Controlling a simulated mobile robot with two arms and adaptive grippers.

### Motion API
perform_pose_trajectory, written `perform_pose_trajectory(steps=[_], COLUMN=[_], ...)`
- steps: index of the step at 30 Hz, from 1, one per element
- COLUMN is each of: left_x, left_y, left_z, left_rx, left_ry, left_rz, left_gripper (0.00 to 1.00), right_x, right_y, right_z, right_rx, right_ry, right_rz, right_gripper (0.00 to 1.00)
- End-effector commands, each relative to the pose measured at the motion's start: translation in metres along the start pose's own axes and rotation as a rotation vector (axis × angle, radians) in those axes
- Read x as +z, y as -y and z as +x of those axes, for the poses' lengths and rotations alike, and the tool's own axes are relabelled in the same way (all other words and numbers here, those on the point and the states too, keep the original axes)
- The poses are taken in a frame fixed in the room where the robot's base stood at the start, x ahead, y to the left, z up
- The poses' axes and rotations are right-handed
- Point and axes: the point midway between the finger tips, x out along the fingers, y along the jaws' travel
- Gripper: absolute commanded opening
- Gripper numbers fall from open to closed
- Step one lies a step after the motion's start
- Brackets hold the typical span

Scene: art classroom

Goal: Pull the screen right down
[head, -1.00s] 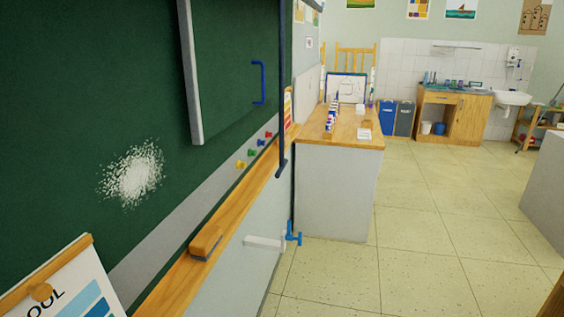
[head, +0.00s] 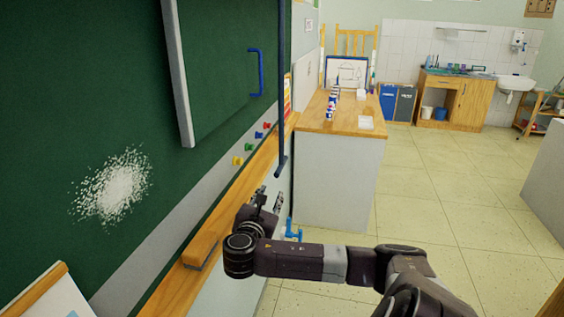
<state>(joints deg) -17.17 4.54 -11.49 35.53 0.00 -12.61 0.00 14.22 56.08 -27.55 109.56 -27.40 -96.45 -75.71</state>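No pull-down screen can be clearly made out in the head view. A long dark blue vertical bar (head: 281,100) hangs in front of the right edge of the green chalkboard (head: 60,90), with a small foot at its lower end. A raised green panel (head: 222,60) with a grey edge carries a blue handle (head: 256,72). My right gripper (head: 270,200) is in front of the wooden ledge, below the bar's lower end and apparently apart from it. Its fingers look spread and empty, partly hidden by its own wrist. My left gripper is out of view.
A wooden chalk ledge (head: 225,213) with an eraser (head: 201,248) runs under the board. Coloured magnets (head: 250,147) sit above it. A blue fitting (head: 291,229) is low on the wall. A counter (head: 345,123) stands beyond. The tiled floor to the right is clear.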

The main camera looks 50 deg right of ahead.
Motion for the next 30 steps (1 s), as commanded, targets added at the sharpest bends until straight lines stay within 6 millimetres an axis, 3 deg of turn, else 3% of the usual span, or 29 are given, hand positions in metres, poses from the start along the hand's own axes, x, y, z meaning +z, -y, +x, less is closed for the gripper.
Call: perform_pose_trajectory(steps=[1, 3, 6, 11, 21, 30], left_x=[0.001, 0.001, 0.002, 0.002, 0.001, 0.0], left_y=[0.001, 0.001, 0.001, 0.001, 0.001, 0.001], left_z=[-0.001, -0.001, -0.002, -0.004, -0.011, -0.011], left_rx=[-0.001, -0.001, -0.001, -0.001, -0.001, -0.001], left_ry=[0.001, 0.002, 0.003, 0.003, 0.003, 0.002], left_rz=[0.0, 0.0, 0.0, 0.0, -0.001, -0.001], left_gripper=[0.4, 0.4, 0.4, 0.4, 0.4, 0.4], right_x=[0.029, 0.053, 0.071, 0.077, 0.083, 0.084], right_y=[-0.003, -0.002, 0.0, 0.001, 0.002, 0.002], right_z=[-0.008, -0.016, -0.022, -0.01, 0.042, 0.054], right_rx=[0.003, -0.006, -0.014, -0.021, -0.02, -0.017], right_ry=[0.048, 0.094, 0.124, 0.135, 0.131, 0.13], right_rz=[-0.024, -0.051, -0.07, -0.077, -0.074, -0.073], right_gripper=[0.29, 0.29, 0.29, 0.29, 0.29, 0.29])
